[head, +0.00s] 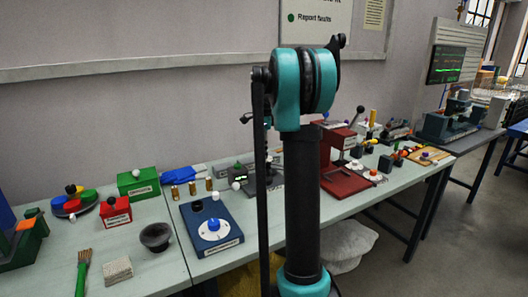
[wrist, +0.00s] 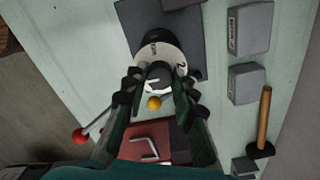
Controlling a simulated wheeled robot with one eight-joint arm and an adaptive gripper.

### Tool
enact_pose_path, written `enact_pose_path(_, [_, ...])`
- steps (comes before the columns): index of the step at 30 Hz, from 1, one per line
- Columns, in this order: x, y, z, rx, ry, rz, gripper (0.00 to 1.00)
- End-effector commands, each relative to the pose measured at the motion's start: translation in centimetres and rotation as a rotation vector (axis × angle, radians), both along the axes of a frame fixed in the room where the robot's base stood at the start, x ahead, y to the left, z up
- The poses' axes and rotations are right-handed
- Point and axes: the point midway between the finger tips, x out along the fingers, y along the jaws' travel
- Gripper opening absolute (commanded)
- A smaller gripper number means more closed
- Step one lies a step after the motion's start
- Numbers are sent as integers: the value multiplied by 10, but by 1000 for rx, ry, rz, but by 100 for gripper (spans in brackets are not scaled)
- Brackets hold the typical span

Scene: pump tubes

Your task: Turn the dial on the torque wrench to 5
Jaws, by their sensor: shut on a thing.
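In the wrist view a white round dial (wrist: 172,53) with dark marks sits over a dark grey plate (wrist: 135,15). A mark like a 2 shows at its right side; the other marks are too small to read surely. My gripper (wrist: 158,82) reaches over the dial, with one finger on each side of the dark knob (wrist: 158,70) at its middle, and is shut on it. The fingers hide parts of the dial's rim. In the head view my arm stands in front, and I cannot make out the gripper or this dial there.
In the wrist view grey blocks (wrist: 248,28) and a wooden-handled hammer (wrist: 264,120) lie to the right. A red-tipped lever (wrist: 80,135) and a red base (wrist: 146,139) are below. In the head view a blue box with a white dial (head: 214,228) stands left of my arm.

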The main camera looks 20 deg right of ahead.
Motion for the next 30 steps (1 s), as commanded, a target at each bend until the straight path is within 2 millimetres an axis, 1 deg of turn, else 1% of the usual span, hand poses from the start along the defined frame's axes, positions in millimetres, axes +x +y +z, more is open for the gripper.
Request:
enact_pose_path(8, [1,-1,0,-1,-2,-1,0])
enact_pose_path(9, [1,-1,0,-1,-2,-1,27])
enact_pose_path(14, [1,0,0,0,-1,0,47])
enact_pose_path(24, [0,0,3,0,0,0,47])
enact_pose_path(26, [0,0,7,0,0,0,47])
enact_pose_path(29, [0,0,20,0,0,0,47])
enact_pose_path(30, [0,0,28,0,0,0,47])
